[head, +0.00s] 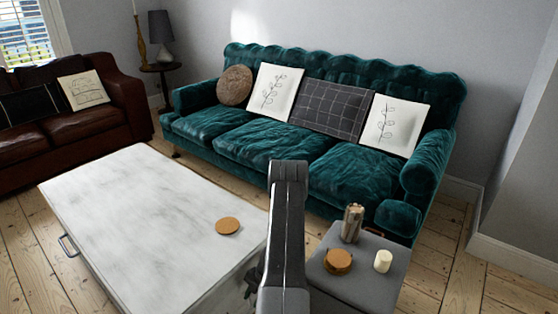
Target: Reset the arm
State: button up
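My arm rises in the lower middle of the head view, with a grey and black link (287,215) pointing up. It stands in front of the gap between the white coffee table (140,215) and the small grey side table (375,265). I cannot make out my gripper's fingers. A small dark shape shows just left of the arm's lower part, too unclear to name.
A round cork coaster (228,226) lies on the coffee table. The side table holds a metallic cylinder (352,222), round brown coasters (338,261) and a white candle (383,261). A green sofa (270,145) stands behind, a brown leather sofa (110,110) at left.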

aim_at(249, 308)
jog(key=p+v, duration=0.2)
jog(key=v, duration=0.7)
jog(key=b+x, duration=0.3)
jog(key=x, duration=1.1)
jog(key=shift+s+f, duration=0.1)
jog(key=shift+f, duration=0.05)
jog(key=shift+f+b, duration=0.25)
jog(key=shift+b, duration=0.3)
jog(key=shift+y+b, duration=0.3)
jog(key=shift+b, duration=0.35)
jog(key=shift+f+t+b, duration=0.2)
jog(key=shift+t+b, duration=0.1)
jog(key=shift+b, duration=0.35)
notch_tip(249, 308, down, 2)
jog(key=t+y+b, duration=0.1)
jog(key=y+b, duration=0.1)
jog(key=b, duration=0.2)
jog(key=n+t+y+b, duration=0.1)
jog(key=y+b, duration=0.1)
jog(key=b, duration=0.2)
jog(key=shift+d+f+t, duration=0.1)
jog(key=shift+d+t, duration=0.05)
jog(key=shift+t, duration=0.15)
jog(key=shift+s, duration=0.1)
